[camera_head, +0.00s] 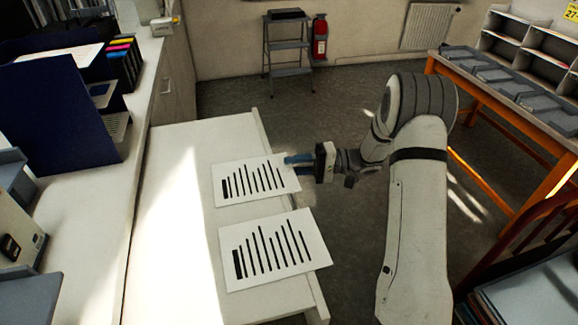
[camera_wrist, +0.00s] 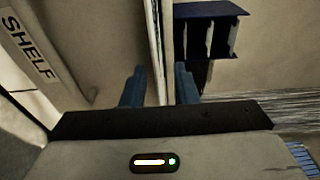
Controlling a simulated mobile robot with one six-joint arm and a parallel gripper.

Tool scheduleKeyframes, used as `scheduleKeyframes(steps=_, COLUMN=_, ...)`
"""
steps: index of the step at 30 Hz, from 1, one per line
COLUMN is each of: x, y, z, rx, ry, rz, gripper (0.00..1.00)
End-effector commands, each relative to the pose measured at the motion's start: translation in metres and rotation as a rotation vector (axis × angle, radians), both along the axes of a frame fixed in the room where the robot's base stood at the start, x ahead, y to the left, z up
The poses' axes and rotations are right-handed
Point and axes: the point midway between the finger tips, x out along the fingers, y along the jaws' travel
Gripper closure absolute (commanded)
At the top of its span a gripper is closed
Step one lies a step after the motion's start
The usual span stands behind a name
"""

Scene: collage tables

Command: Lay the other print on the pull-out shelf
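Two white prints with black bars lie on the white pull-out shelf (camera_head: 185,250) in the head view. The far print (camera_head: 240,190) and the near print (camera_head: 295,270) lie apart, both overhanging the shelf's right edge. My gripper (camera_head: 287,160) points left, with its blue fingertips at the far print's right edge. In the wrist view, the two blue fingers (camera_wrist: 159,88) stand apart, with a thin pale edge between them. I cannot tell whether that edge is the print or the shelf, or whether either finger touches it.
A counter (camera_head: 85,215) at the left holds a dark blue organiser (camera_head: 60,115). A step stool (camera_head: 288,55) and a red extinguisher (camera_head: 320,38) stand at the back wall. An orange-framed table (camera_head: 500,125) is at the right. A SHELF label (camera_wrist: 27,45) shows in the wrist view.

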Motion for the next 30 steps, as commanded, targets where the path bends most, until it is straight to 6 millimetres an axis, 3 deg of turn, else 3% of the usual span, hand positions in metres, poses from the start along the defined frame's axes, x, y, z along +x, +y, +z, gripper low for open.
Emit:
scheduleKeyframes(steps=5, x=0.002, y=-0.014, z=-0.001, rx=0.000, ry=-0.001, rz=-0.004, gripper=0.73)
scheduleKeyframes(steps=16, x=0.007, y=-0.070, z=-0.001, rx=0.000, ry=-0.001, rz=-0.002, gripper=0.73)
scheduleKeyframes(steps=30, x=0.007, y=-0.077, z=0.000, rx=0.000, ry=0.000, rz=0.000, gripper=0.73)
